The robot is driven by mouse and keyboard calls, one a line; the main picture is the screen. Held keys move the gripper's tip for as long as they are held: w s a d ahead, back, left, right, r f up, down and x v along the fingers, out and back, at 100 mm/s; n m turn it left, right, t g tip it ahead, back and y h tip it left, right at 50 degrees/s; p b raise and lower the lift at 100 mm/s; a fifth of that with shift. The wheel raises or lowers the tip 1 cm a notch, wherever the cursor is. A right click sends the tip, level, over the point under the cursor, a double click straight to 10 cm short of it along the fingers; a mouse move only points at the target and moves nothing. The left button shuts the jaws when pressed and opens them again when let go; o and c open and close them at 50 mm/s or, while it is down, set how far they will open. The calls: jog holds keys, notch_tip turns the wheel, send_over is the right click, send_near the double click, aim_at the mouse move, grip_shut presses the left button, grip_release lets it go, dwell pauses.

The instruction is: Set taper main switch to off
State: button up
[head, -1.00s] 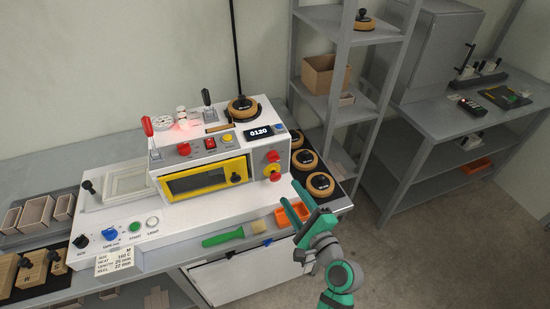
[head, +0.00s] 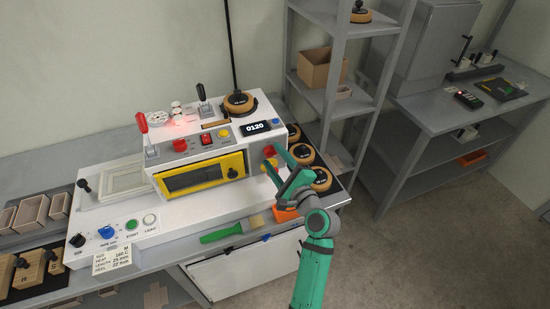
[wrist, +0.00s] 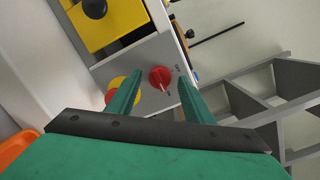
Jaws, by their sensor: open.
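A red rotary knob (head: 269,151) sits on the right end panel of the white machine (head: 205,212). It also shows in the wrist view (wrist: 160,76), with a pale pointer mark toward the bottom of that picture and small labels beside it that are hard to read. My gripper (head: 278,169) is open in front of this panel. In the wrist view its fingertips (wrist: 160,82) appear on either side of the red knob; contact is not visible. A yellow-and-red button (wrist: 120,92) is next to the knob, partly behind one finger.
A yellow-framed window (head: 205,174) faces the front. Round wooden-rimmed pieces (head: 321,179) stand right of the machine, close to my gripper. An orange bin (head: 286,214) and a green-handled brush (head: 222,235) lie below. A grey shelf rack (head: 330,105) stands behind to the right.

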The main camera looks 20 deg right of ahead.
jog(key=shift+w, duration=0.1)
jog(key=c, duration=1)
jog(key=shift+c, duration=0.2)
jog(key=shift+n, duration=0.3)
jog(key=n, duration=0.3)
jog(key=shift+a+r+n, duration=0.1)
jog(key=shift+n, duration=0.2)
jog(key=n+g, duration=0.1)
jog(key=n, duration=0.3)
jog(key=shift+h, duration=0.4)
jog(key=n, duration=0.4)
jog(key=shift+a+r+h, duration=0.1)
jog(key=shift+h, duration=0.2)
jog(key=n, duration=0.4)
jog(key=shift+h, duration=0.4)
jog(key=shift+n, duration=0.3)
